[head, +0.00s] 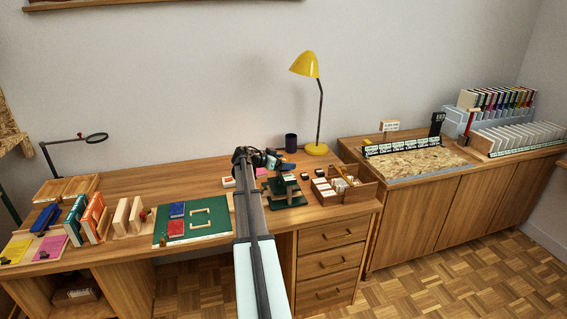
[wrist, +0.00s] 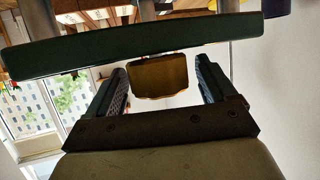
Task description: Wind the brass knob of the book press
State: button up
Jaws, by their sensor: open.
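The book press (head: 283,190) is dark green and stands on the desk near its right end, partly hidden by my arm. In the wrist view its dark green bar (wrist: 130,46) crosses the top of the picture. The brass knob (wrist: 158,77) is a dull gold, lobed block below that bar. My gripper (wrist: 160,66) is open, with one finger on each side of the knob. Gaps show between the knob and both fingers. In the head view my gripper (head: 262,158) is at the press; the knob cannot be made out there.
A wooden box of cards (head: 345,187) stands close to the right of the press. A yellow lamp (head: 317,148) and a dark cup (head: 291,143) are behind it. A green mat (head: 180,237) with small books lies to the left.

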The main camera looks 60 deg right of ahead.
jog(key=shift+c, duration=0.2)
jog(key=c, duration=0.9)
jog(key=shift+s+n+t, duration=0.1)
jog(key=shift+n+t, duration=0.2)
jog(key=n+t+h, duration=0.1)
jog(key=n+t, duration=0.1)
jog(key=t, duration=0.1)
jog(key=shift+s+a+n, duration=0.1)
jog(key=shift+n, duration=0.2)
jog(key=n+t, duration=0.4)
jog(key=t, duration=0.1)
jog(key=shift+n+t+y, duration=0.7)
jog(key=shift+n+t, duration=1.4)
jog(key=shift+t, duration=0.1)
jog(key=shift+d+n+t+y, duration=0.2)
jog(key=shift+n+t+y, duration=1.05)
jog(key=shift+n, duration=0.25)
jog(key=shift+a+n+t+y, duration=0.1)
jog(key=shift+n+t+y, duration=0.45)
jog(key=shift+n+t, duration=0.15)
